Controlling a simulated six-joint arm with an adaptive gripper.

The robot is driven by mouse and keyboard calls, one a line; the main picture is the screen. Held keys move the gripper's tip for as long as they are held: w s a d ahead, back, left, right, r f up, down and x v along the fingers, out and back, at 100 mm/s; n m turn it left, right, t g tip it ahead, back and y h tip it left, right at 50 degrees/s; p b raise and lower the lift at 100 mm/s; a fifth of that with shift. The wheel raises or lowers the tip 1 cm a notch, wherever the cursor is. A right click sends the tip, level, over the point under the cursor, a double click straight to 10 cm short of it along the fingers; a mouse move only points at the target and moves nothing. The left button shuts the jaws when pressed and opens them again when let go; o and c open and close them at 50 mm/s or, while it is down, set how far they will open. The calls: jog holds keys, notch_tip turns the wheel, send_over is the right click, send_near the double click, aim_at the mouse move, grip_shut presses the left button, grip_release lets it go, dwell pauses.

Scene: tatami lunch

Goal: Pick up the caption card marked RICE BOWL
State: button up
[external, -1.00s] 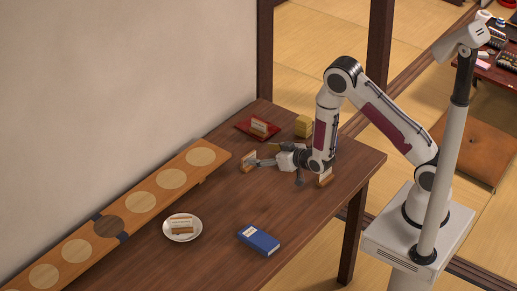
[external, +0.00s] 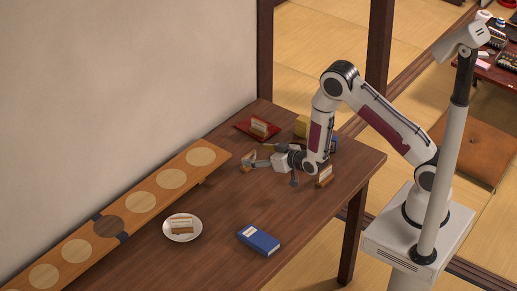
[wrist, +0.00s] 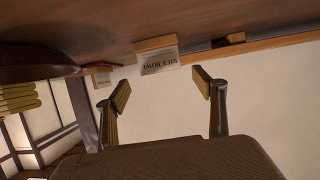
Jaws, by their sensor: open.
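The caption card marked RICE BOWL (wrist: 158,62) stands in a wooden holder on the table. Its lettering reads upside down in the wrist view. In the external view the card (external: 249,157) stands just left of my gripper's tips. My gripper (external: 263,156) is low over the table, lying nearly level and pointing left at the card. In the wrist view my gripper (wrist: 161,88) is open and empty, with its two fingers spread wide. The card shows ahead of the gap between them; contact cannot be told.
Other cards stand on a red tray (external: 243,126), on a white plate (external: 167,234) and right of my gripper (external: 325,173). A yellow block (external: 302,125) stands behind it. A blue box (external: 259,240) lies nearer the front. A long wooden board (external: 145,201) runs along the wall.

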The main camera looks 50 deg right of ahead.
aim_at(250, 157)
jog(key=shift+w+f, duration=0.1)
dwell(0.3)
jog(key=shift+w+f, duration=1.1)
jog(key=shift+w, duration=0.1)
jog(key=shift+x, duration=1)
jog(key=c, duration=1.1)
